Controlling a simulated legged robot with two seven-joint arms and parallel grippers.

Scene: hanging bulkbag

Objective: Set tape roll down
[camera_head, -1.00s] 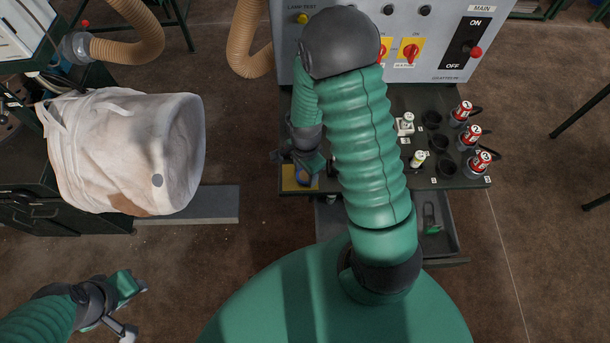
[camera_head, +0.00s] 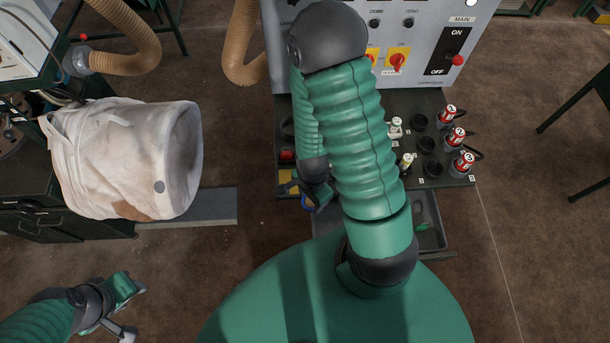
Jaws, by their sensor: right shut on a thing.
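My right gripper (camera_head: 309,198) is shut on the tape roll (camera_head: 308,204), a small blue ring that shows only in part below the fingers. It is at the near edge of the dark bench shelf (camera_head: 430,186), just right of and nearer than a yellow square (camera_head: 287,183). From this view I cannot tell its height or whether the roll touches anything. My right forearm hides the middle of the shelf. My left gripper (camera_head: 134,311) is open and empty at the lower left, over the floor.
Several red cans (camera_head: 456,137) stand in holders on the shelf's right. Small white bottles (camera_head: 406,162) stand near dark empty cups. An open drawer (camera_head: 428,212) sits below the shelf. A control panel (camera_head: 415,45) rises behind.

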